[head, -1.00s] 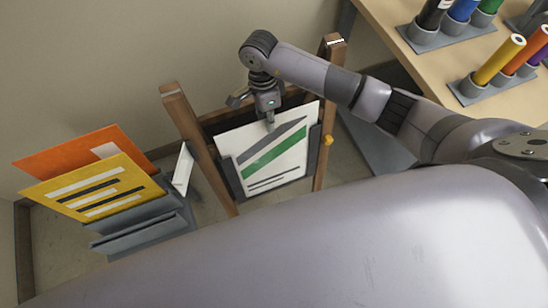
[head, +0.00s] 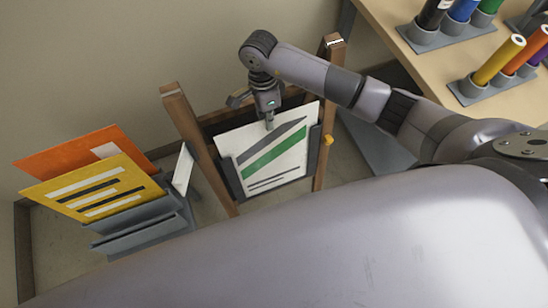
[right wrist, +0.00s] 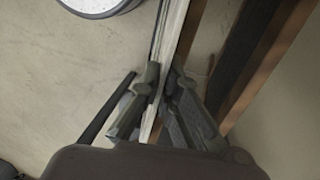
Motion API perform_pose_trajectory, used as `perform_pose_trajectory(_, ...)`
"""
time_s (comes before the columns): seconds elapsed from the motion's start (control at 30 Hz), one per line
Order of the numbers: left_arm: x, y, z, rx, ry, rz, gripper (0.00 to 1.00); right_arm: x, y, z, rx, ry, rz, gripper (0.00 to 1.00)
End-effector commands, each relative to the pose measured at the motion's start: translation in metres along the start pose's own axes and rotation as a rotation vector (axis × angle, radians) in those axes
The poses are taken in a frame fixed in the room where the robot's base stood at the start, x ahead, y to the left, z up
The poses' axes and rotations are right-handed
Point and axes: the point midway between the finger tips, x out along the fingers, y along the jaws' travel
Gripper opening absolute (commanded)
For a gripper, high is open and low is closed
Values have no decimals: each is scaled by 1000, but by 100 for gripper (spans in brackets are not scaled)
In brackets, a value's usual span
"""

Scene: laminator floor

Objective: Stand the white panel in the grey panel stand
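The white panel (head: 268,160), with a green stripe and grey bars, rests tilted in a dark holder on the wooden easel (head: 190,130). My right gripper (head: 269,122) reaches down to its top edge. In the right wrist view my right gripper (right wrist: 164,78) has one finger on each side of the thin panel edge (right wrist: 172,35) and looks shut on it. The grey panel stand (head: 145,232) is on the floor at the left. It holds an orange panel (head: 75,150) and a yellow panel (head: 95,190); its front slot looks empty. My left gripper is not in view.
A wooden table (head: 400,45) at the upper right carries several coloured cylinders in grey holders. A yellow knob (head: 328,140) sits on the easel's right post. A wall stands behind. A round white disc (right wrist: 95,5) shows at the top of the right wrist view.

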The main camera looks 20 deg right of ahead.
Motion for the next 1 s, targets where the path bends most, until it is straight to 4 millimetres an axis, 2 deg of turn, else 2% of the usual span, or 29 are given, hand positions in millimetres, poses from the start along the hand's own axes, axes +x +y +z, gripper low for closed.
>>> perform_pose_trajectory(1.0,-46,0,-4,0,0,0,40,-90,0,0,0,0,-3,0)
